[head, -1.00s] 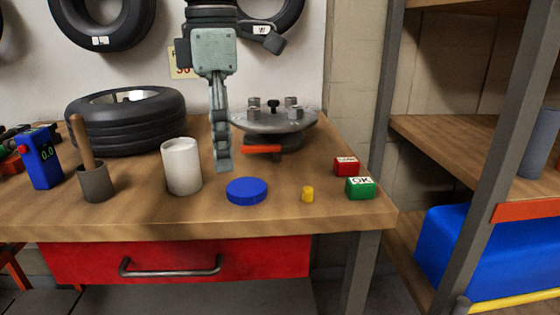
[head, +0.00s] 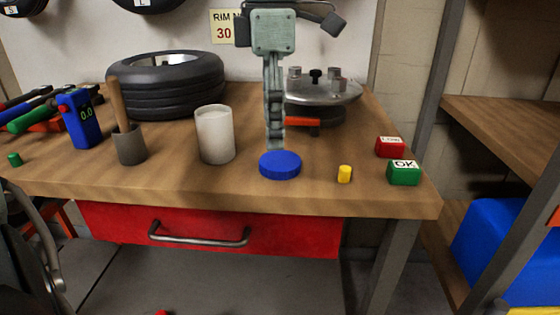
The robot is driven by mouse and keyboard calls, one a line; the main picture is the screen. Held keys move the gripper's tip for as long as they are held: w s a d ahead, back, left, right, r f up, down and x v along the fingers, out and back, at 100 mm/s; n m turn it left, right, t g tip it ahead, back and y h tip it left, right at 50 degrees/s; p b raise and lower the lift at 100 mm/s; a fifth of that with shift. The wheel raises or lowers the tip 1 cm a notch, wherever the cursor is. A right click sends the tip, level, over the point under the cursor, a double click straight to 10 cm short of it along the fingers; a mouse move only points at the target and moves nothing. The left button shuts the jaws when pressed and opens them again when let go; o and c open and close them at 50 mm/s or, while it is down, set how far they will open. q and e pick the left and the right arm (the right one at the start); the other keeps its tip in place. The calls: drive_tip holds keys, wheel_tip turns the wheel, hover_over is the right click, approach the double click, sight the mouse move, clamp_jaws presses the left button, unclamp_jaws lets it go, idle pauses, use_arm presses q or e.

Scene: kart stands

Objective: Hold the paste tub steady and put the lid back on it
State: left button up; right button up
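The paste tub (head: 214,136) is a white, open-topped cylinder standing upright on the workbench. The blue round lid (head: 280,167) lies flat on the bench to the right of the tub, apart from it. My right gripper (head: 275,143) points straight down, with its tips just above or behind the lid's back edge. It is seen edge-on, one finger hiding the other, so its opening and any contact with the lid cannot be told. Dark parts of what looks like my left gripper (head: 38,240) show at the lower left edge, cut off and away from the tub.
A wooden-handled brush in a grey cup (head: 130,146) stands left of the tub, with a blue meter (head: 78,120) and a tire (head: 165,90) beyond. A metal hub (head: 325,98) is behind the lid. A yellow piece (head: 344,174), green block (head: 404,173) and red block (head: 390,147) are right.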

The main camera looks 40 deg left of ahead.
sight(280, 159)
use_arm(q)
drive_tip(key=shift+w+d+f, duration=0.1)
drive_tip(key=shift+d+f, duration=0.15)
drive_tip(key=shift+f, duration=1.05)
drive_tip(key=shift+w+d+f, duration=0.1)
drive_tip(key=shift+d+f, duration=0.1)
drive_tip(key=shift+f, duration=1.05)
drive_tip(key=c, duration=0.8)
